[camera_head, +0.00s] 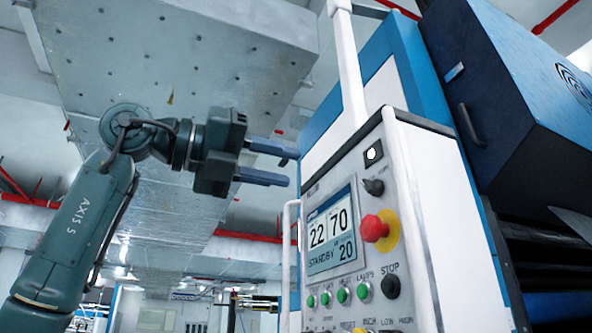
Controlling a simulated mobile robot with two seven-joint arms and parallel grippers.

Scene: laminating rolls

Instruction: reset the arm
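My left arm (62,240) comes in from the lower left, bends at an elbow-like joint and points right. My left gripper (292,168) is raised in the upper middle of the head view. Its two fingers are parallel, with a clear gap between them and nothing in the gap. The fingertips end close to the left edge of the control panel housing (321,173) in the picture; whether they touch it cannot be told. My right gripper is not in view.
The panel has a lit screen (332,236) reading 22, 70, STANDBY and 20, a red stop knob (374,228), a black knob (373,186) and several green buttons (343,295). A white handle (291,262) runs along its left side. A dark blue machine (530,100) fills the right.

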